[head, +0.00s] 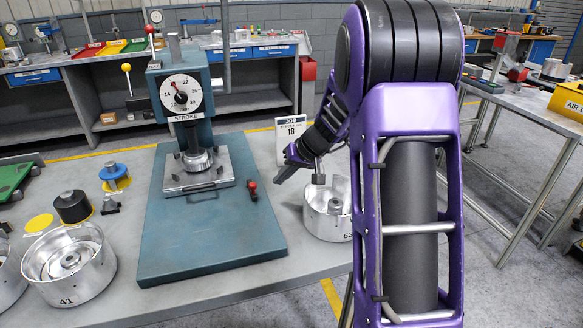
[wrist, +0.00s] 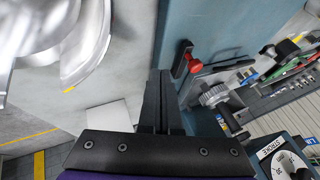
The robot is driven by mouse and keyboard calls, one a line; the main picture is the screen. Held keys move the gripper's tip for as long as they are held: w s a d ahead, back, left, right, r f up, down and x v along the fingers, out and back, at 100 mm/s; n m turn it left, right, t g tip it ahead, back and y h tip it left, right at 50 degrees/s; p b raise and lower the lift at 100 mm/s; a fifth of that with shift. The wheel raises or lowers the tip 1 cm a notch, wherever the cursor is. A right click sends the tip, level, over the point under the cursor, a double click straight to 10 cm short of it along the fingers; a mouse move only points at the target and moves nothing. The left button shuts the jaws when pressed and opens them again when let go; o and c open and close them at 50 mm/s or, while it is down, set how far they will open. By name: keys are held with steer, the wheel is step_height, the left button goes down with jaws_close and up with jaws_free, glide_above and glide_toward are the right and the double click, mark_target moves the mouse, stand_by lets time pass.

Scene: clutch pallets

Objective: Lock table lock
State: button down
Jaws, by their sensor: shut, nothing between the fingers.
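The table lock appears to be a small red-knobbed lever (head: 251,188) on the right side of the teal press base (head: 215,245). In the wrist view, the red knob (wrist: 195,67) and its black lever are just right of my fingertips. My gripper (head: 279,181) is over the right edge of the base, a little right of the lever. The wrist view shows its two dark fingers (wrist: 160,74) together, with nothing between them. The fingers look apart from the lever.
A card marked 18 (head: 291,135) stands behind. More housings (head: 70,265) and parts lie left.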

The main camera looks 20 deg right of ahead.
mark_target(251, 185)
steer(key=a, duration=0.2)
steer(key=shift+w+a+f, duration=0.15)
steer(key=shift+w+a, duration=0.1)
steer(key=shift+a, duration=0.1)
steer(key=shift+w+a+f, duration=0.1)
steer(key=shift+a, duration=0.6)
